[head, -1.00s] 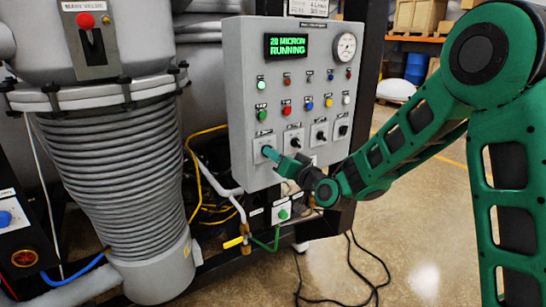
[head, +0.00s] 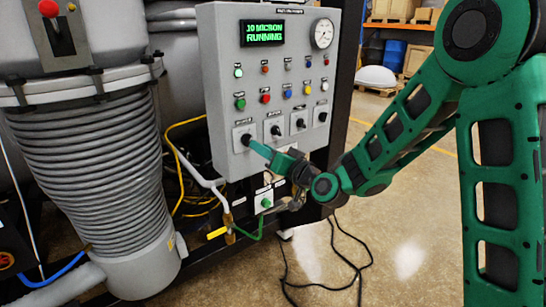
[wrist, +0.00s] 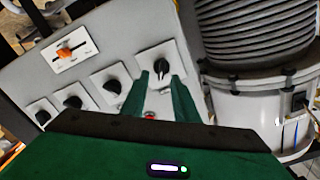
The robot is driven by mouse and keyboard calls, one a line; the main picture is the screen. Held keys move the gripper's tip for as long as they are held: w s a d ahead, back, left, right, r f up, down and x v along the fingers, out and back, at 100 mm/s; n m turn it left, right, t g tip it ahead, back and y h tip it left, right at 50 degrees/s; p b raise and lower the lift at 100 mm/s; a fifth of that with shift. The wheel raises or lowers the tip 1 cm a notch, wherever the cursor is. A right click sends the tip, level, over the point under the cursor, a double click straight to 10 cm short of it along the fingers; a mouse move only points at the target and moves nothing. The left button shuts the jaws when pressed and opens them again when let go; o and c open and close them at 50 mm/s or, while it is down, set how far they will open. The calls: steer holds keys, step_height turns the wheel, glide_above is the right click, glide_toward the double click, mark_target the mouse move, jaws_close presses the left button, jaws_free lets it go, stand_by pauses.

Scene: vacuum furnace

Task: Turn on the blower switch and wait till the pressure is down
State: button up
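The grey control panel (head: 222,80) fills the upper middle of the head view. Its green display (head: 263,34) appears to read "10 MICRON RUNNING". A row of black rotary switches runs along the panel's lower part; their labels are too small to read, so I cannot tell which is the blower switch. My gripper (head: 259,148) is at the leftmost rotary switch (head: 245,139). In the wrist view, its two green fingers stand apart and empty, with that switch (wrist: 161,68) between and just beyond the tips. I cannot tell whether they touch it.
A round gauge (head: 323,33) and several coloured buttons sit above the switches. The ribbed bellows (head: 95,165) stands to the left. A yellow-handled valve (head: 217,232) and a green-button box (head: 265,201) are below the panel. Black cables (head: 345,262) lie on the floor.

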steer(key=shift+v, duration=2.95)
steer(key=s+d+f+g+h, duration=0.45)
steer(key=s+d, duration=0.25)
steer(key=d, duration=0.5)
steer(key=s+d+f+g+h, duration=0.35)
steer(key=s+d+f, duration=0.2)
steer(key=d, duration=0.55)
steer(key=s+d+r+m+g+h, duration=0.1)
steer(key=s+d+m+g, duration=0.2)
steer(key=s, duration=0.9)
steer(key=s+d+r+m+g, duration=0.1)
steer(key=s+d+m+g, duration=0.3)
steer(key=s+d, duration=0.6)
steer(key=s, duration=0.3)
steer(key=shift+r+h, duration=0.2)
steer(key=shift+h, duration=0.2)
steer(key=shift+w, duration=0.1)
